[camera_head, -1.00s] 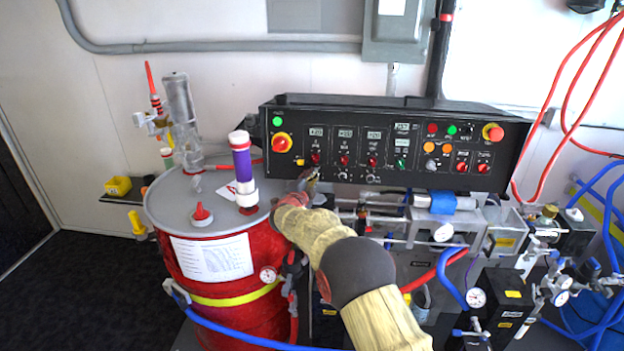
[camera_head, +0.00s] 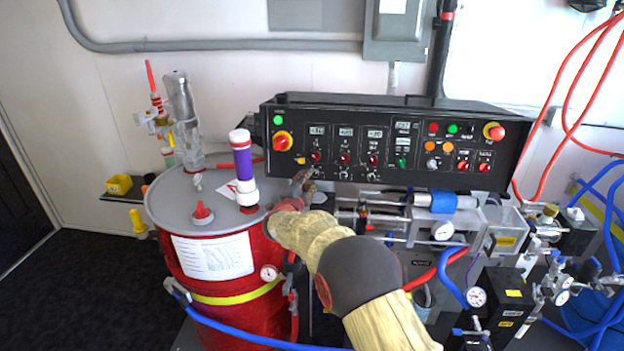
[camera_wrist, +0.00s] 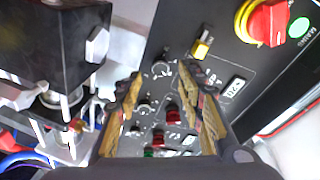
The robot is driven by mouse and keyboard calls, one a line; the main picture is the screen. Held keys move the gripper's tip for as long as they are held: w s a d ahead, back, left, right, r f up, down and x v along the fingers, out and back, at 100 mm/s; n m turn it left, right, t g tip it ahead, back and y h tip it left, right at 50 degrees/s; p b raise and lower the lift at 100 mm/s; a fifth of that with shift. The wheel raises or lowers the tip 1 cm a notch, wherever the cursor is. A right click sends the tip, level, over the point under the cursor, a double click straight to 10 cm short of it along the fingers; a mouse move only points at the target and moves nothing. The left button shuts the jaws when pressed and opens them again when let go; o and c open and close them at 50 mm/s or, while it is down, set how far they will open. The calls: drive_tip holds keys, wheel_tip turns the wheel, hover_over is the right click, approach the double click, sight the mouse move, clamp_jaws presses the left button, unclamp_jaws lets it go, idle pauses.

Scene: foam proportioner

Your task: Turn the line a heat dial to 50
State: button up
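The black control panel (camera_head: 285,187) carries a row of red dials, including the leftmost one (camera_head: 315,157), the middle one (camera_head: 344,159) and the right one (camera_head: 372,161), each under a small display. Smaller black dials with light markings sit below them. The labels are too small to read, so I cannot tell which dial is line a heat. My gripper (camera_head: 306,181) is at the panel's lower left edge. In the wrist view my gripper (camera_wrist: 165,112) is open, with black dials (camera_wrist: 160,68) and red dials (camera_wrist: 172,115) visible between its fingers. It holds nothing; contact is not clear.
A red drum (camera_head: 215,255) with a purple-and-white cylinder (camera_head: 243,170) on its lid stands left of my arm. A yellow switch (camera_wrist: 203,42) and a red-yellow main switch (camera_wrist: 265,20) are near my fingers. Pipes and gauges (camera_head: 443,231) crowd the space below the panel.

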drive_tip(key=v, duration=0.7)
drive_tip(key=shift+s, duration=0.25)
